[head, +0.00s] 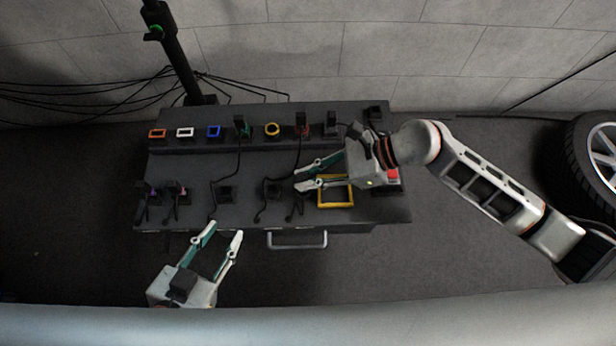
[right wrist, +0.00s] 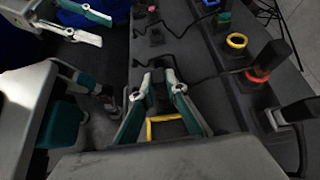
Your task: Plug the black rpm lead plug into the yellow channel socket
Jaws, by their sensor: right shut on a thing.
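The yellow channel socket (head: 272,129) is a round yellow ring in the raised back row of the bench, with nothing in it; it also shows in the right wrist view (right wrist: 237,40). My right gripper (head: 297,180) is low over the front deck, in front and to the right of that socket. In the right wrist view its fingers (right wrist: 160,80) are shut on a small black plug (right wrist: 160,94), mostly hidden between them. My left gripper (head: 225,231) is open and empty in front of the bench's front edge.
Orange (head: 157,133), white (head: 185,132) and blue (head: 213,131) sockets stand left of the yellow one. Green (head: 244,127) and red (head: 303,128) sockets beside it hold plugs with leads. A yellow frame (head: 335,205) lies below my right gripper. Other plugs stand on the front deck.

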